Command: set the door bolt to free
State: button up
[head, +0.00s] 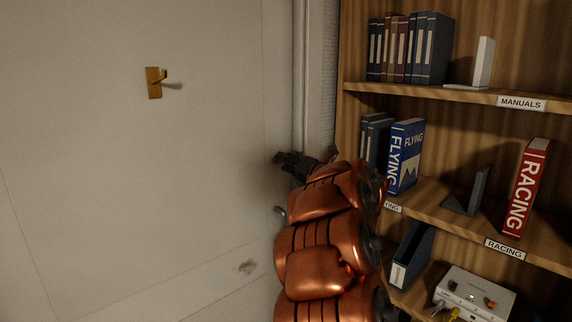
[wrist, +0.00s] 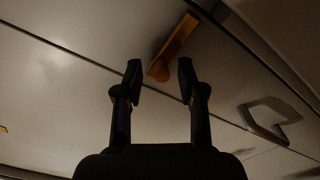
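The door (head: 150,190) is a pale panel filling the left of the head view; it also fills the wrist view (wrist: 60,75). In the wrist view a brass-coloured lever or bolt (wrist: 175,45) with a rounded end lies on the door, at a slant. My gripper (wrist: 159,80) is open, with its two dark fingers apart. The lever's rounded end shows between and just beyond the fingertips; I cannot tell whether they touch it. In the head view my gripper (head: 283,160) is at the door's right edge, and the lever is hidden behind it or my arm.
A brass hook (head: 154,83) sits higher on the door. A grey handle (wrist: 268,120) is right of my gripper in the wrist view. A wooden shelf unit (head: 470,95) with binders, a red RACING book (head: 528,188) and a white switch box (head: 475,295) stands close right of my arm.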

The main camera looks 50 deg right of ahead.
jog(key=shift+s, duration=0.15)
jog(key=s+a, duration=0.1)
jog(key=s, duration=1)
jog(key=shift+s, duration=0.35)
jog(key=shift+w+a, duration=0.1)
